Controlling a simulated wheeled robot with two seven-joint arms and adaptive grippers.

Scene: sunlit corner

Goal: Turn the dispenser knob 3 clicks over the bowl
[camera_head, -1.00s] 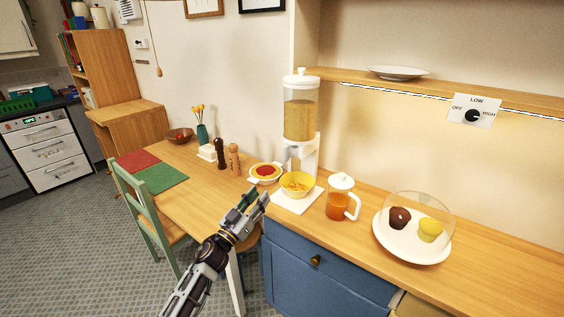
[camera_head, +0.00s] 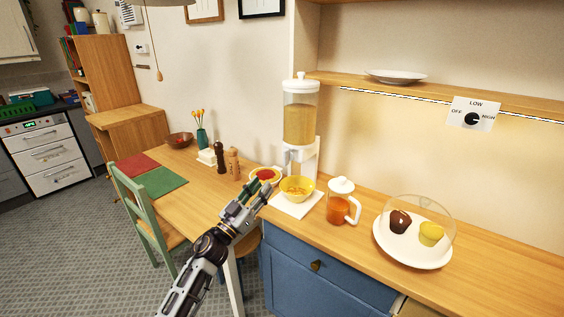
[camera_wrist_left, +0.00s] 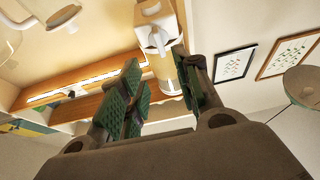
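The cereal dispenser (camera_head: 300,118) stands on the wooden counter, a clear cylinder of golden cereal on a white stand. Its knob is too small to make out clearly in the head view. The yellow bowl (camera_head: 297,189) sits upright on the dispenser's white base, below the outlet, with some golden cereal inside. My left gripper (camera_head: 258,188) is in front and to the left of the bowl, apart from the dispenser. The left wrist view shows its green-padded fingers (camera_wrist_left: 156,70) spread and empty, with the white dispenser (camera_wrist_left: 158,35) beyond them. My right gripper is not in view.
A pie (camera_head: 265,175) sits left of the bowl, with wooden mills (camera_head: 234,163) farther left. A glass jug of orange drink (camera_head: 340,207) stands close to the right. A domed plate of muffins (camera_head: 412,252) is beyond it. A shelf (camera_head: 440,97) runs above.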

